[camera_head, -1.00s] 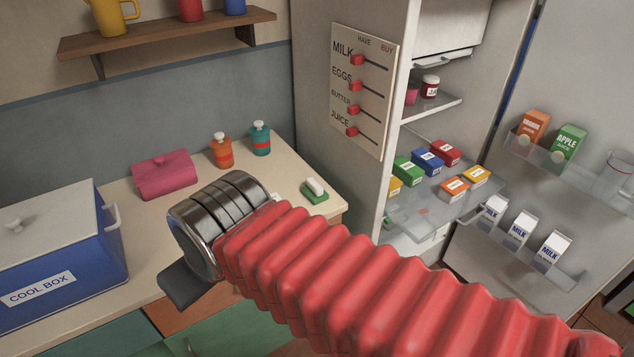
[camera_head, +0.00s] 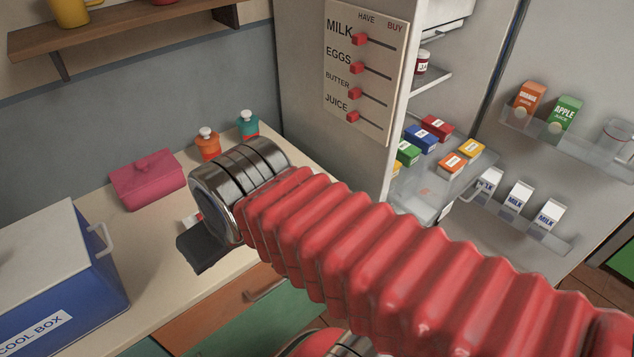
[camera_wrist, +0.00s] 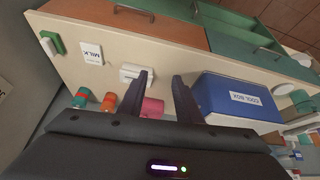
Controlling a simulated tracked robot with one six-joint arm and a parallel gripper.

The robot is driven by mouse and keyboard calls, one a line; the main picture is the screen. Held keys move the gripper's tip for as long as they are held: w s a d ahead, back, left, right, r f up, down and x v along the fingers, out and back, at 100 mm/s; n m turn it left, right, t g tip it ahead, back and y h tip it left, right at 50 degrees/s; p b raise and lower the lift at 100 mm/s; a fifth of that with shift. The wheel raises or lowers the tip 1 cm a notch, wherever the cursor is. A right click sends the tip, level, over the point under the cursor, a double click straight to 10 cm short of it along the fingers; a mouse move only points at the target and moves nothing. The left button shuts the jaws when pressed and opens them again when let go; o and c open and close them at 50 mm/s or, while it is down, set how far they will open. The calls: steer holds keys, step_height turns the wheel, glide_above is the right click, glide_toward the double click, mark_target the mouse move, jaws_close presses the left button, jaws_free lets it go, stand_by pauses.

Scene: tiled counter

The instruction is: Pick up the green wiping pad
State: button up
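The green wiping pad (camera_wrist: 53,42) with its white top lies near the corner of the counter, at the upper left of the wrist view. In the head view it is hidden behind my arm. My gripper (camera_wrist: 162,76) has its two dark fingers apart with nothing held between them. It is above the counter, to the right of the pad in the wrist view and clear of it. In the head view my gripper (camera_head: 200,248) shows only as a dark part at the front counter edge.
A milk carton (camera_wrist: 92,53) and a white item (camera_wrist: 132,73) lie between pad and gripper. The blue cool box (camera_head: 60,265), pink container (camera_head: 148,180), orange bottle (camera_head: 208,145) and teal bottle (camera_head: 248,124) stand on the counter (camera_head: 150,245). An open fridge is at right.

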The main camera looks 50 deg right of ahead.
steer(key=shift+o, duration=1.4)
steer(key=shift+w+d, duration=0.1)
steer(key=shift+w, duration=0.05)
steer(key=o, duration=0.7)
steer(key=w+d+m, duration=0.2)
steer(key=m, duration=0.1)
steer(key=w+d+m, duration=0.2)
steer(key=d+m, duration=0.1)
steer(key=m, duration=0.1)
steer(key=w+d+m, duration=0.2)
steer(key=m, duration=0.2)
steer(key=shift+w+d+r+g, duration=0.1)
steer(key=shift+w+d+g, duration=0.2)
steer(key=shift+g, duration=0.1)
steer(key=w+d+f+m, duration=0.1)
steer(key=d+f+m, duration=0.2)
steer(key=d+m, duration=0.5)
steer(key=w+d+f+m, duration=0.2)
steer(key=d+f+m, duration=0.1)
steer(key=d+m, duration=0.6)
steer(key=w+d+f+m, duration=0.1)
steer(key=d+f+m, duration=0.2)
steer(key=d+m, duration=0.6)
steer(key=shift+w+d+h, duration=0.15)
steer(key=shift+d+h, duration=0.15)
steer(key=shift+d, duration=2.15)
steer(key=shift+x, duration=4.35)
steer(key=shift+f, duration=0.1)
